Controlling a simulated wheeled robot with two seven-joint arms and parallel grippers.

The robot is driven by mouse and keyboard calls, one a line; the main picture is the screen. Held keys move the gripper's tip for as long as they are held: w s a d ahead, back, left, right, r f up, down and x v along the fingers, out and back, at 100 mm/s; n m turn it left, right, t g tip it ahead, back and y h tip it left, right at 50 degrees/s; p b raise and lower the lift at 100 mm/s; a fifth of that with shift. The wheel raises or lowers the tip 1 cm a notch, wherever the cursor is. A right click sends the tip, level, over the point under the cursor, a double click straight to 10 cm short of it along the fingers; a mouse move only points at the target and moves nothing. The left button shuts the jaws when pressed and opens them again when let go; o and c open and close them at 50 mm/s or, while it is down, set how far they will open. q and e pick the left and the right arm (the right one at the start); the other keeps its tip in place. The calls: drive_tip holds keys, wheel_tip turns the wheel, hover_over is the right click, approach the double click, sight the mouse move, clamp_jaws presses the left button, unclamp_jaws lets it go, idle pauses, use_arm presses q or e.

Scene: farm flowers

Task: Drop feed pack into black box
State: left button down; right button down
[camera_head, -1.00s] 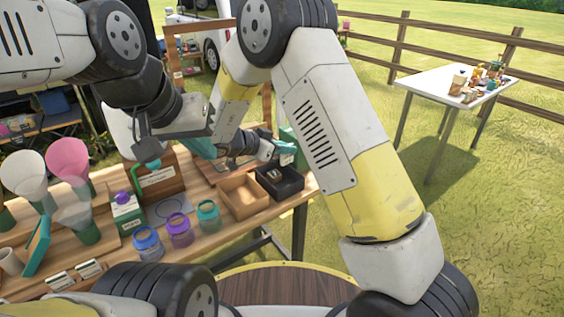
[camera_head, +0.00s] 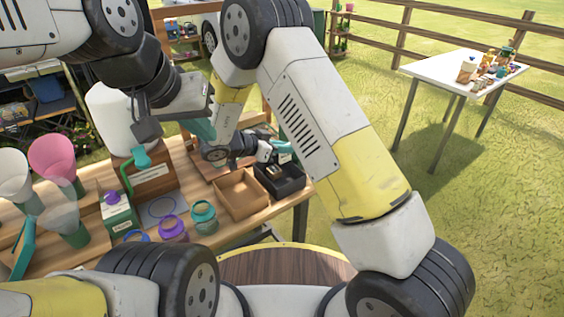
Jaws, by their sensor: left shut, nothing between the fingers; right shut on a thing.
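The black box (camera_head: 293,186) stands at the right end of the wooden table, beside an open wooden box. My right gripper (camera_head: 284,150) has teal fingers and is at the black box's far side, over or just behind it. It is shut on a small pale thing, seemingly the feed pack (camera_head: 285,158), mostly hidden by the fingers. A small brownish item shows inside the black box. My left gripper (camera_head: 203,128) is shut and empty above the back of the table, left of the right forearm, which partly hides that area.
The open wooden box (camera_head: 240,196) is left of the black box. Jars, including a teal one (camera_head: 204,216), a green-and-white carton (camera_head: 117,212) and funnels (camera_head: 55,160) crowd the left. A white table (camera_head: 440,75) with small items stands far right on grass.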

drive_tip(key=shift+f, duration=0.2)
drive_tip(key=c, duration=1.5)
unclamp_jaws()
drive_tip(key=v, duration=0.8)
drive_tip(key=shift+w, duration=0.15)
